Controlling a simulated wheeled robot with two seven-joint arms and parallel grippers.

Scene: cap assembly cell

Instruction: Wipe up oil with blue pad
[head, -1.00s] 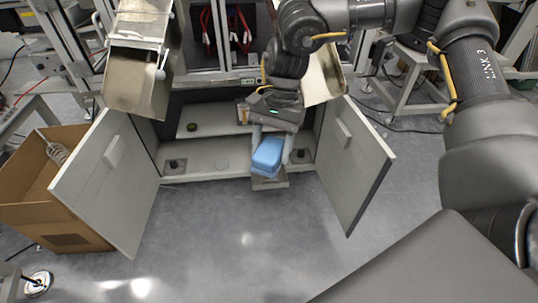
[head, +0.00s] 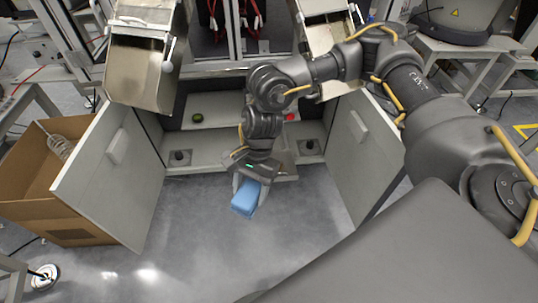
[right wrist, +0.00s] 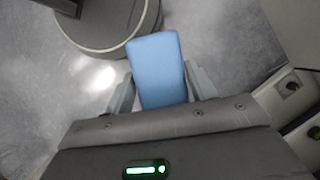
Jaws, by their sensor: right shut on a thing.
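The blue pad (head: 244,200) is a light blue block held between the fingers of my right gripper (head: 249,186), in front of the open cabinet. In the right wrist view the pad (right wrist: 158,65) stands out beyond the two fingers of the gripper (right wrist: 160,92), which are shut on its sides. The pad appears to be above the grey floor; its exact height cannot be told. I cannot tell oil apart from the bright light reflections on the floor. My left gripper is not in view.
The cabinet's left door (head: 112,175) and right door (head: 362,160) stand open on both sides of my right arm. A cardboard box (head: 25,185) stands at the left. A green round thing (head: 197,118) and a red one (head: 290,117) are inside the cabinet. Floor in front is clear.

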